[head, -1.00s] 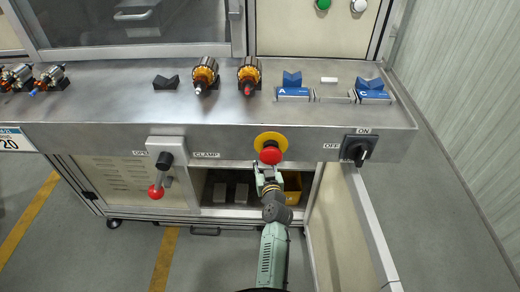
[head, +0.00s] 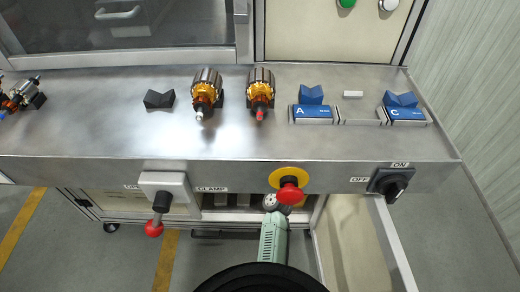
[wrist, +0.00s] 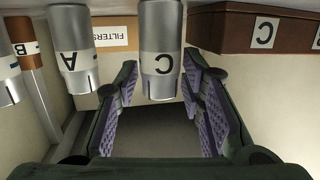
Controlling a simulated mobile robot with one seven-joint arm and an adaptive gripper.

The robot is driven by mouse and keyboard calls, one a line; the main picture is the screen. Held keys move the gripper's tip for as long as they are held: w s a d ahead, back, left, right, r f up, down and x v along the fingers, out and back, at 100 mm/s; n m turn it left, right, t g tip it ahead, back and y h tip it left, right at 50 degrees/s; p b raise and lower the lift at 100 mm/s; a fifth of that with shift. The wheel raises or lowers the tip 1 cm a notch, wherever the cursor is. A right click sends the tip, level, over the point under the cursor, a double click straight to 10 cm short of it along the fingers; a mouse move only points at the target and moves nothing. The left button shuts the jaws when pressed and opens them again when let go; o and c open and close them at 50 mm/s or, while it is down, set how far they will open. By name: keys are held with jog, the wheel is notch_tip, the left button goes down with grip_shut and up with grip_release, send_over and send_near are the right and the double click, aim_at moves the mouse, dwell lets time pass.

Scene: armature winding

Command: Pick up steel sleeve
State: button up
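In the wrist view, a grey steel sleeve marked C (wrist: 159,50) is in the upper middle, its banded end between the tips of my gripper (wrist: 163,85). A part of another sleeve (wrist: 8,85) shows at the left edge. In the head view my gripper is hidden beneath the bench front.
A brown block marked C (wrist: 255,32) is close to the right finger; a brown piece (wrist: 26,40) is at the left. A label reading FILTERS (wrist: 112,36) is behind the sleeves.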

jog(key=shift+w, duration=0.1)
jog(key=shift+c, duration=0.2)
grip_shut()
